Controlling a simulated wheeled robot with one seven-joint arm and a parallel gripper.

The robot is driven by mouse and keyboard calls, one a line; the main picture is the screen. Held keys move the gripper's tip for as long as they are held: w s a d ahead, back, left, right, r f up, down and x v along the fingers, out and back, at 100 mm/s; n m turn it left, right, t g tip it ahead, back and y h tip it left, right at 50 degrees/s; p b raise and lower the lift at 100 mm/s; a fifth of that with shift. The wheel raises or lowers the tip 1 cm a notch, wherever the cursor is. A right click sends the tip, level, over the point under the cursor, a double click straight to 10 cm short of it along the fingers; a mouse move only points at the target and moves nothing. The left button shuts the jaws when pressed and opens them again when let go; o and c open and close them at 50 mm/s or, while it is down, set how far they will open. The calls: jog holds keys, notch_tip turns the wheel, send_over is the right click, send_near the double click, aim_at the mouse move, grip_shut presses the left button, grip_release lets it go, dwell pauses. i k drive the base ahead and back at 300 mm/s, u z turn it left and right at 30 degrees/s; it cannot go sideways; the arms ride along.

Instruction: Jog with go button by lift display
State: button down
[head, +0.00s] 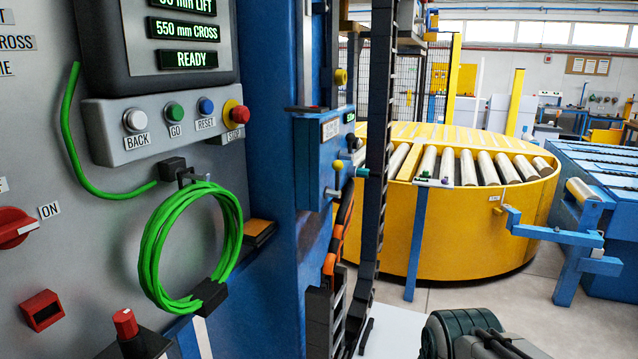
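The lift display (184,30) is a dark screen at the top left with green text; its top line ends in "mm LIFT" and is partly cut off. The lines below read "550 mm CROSS" and "READY". Under it, a grey button box (160,149) carries the green GO button (174,111). GO sits between the silver BACK button (135,120) and the blue RESET button (206,105). A red STOP knob (237,113) on a yellow base is at the right end. My gripper's fingers are not in view, and nothing touches or covers the buttons.
A green cable coil (151,247) hangs below the button box. A red rotary switch (14,228) is at the left edge. A blue column (268,95) stands right of the panel. A yellow round roller table (470,225) stands behind. Part of my arm shows at bottom right.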

aim_at(175, 113)
jog(key=z, duration=2.3)
jog(key=k, duration=1.45)
jog(key=u, duration=1.85)
jog(key=i, duration=0.15)
jog(key=u, duration=0.35)
